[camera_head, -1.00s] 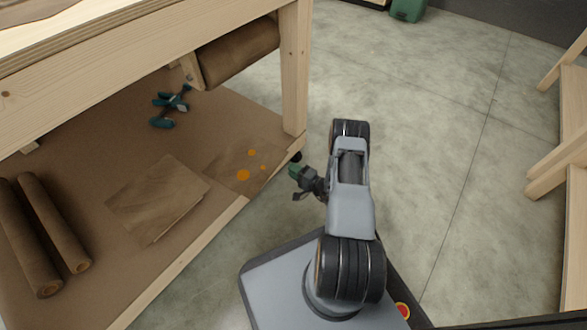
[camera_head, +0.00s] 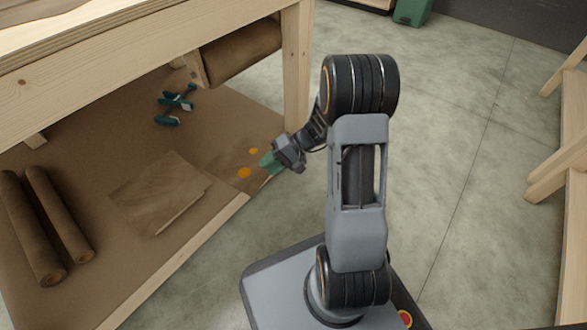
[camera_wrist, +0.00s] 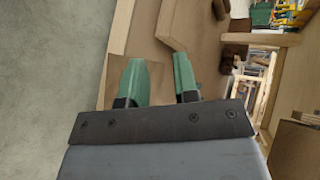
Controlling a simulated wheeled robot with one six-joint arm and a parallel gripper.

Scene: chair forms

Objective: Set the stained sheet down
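The stained sheet (camera_head: 226,165) is a brown sheet with orange spots. It lies flat on the low shelf of the wooden bench, near the front edge and the corner leg. My gripper (camera_head: 267,165) reaches in from the right, with its green fingertips over the right part of the sheet and hiding some of it. I cannot tell whether they touch it. In the wrist view my gripper (camera_wrist: 160,76) has its two green fingers apart, with a gap between them and nothing visibly clamped. A brown patch (camera_wrist: 117,70) behind the fingers there is probably the sheet; no spots show.
A plain brown stack of sheets (camera_head: 155,195) lies left of the stained sheet. Two brown rolls (camera_head: 58,215) and a teal-handled tool (camera_head: 172,103) are also on the shelf. The bench leg (camera_head: 297,70) stands close behind my gripper.

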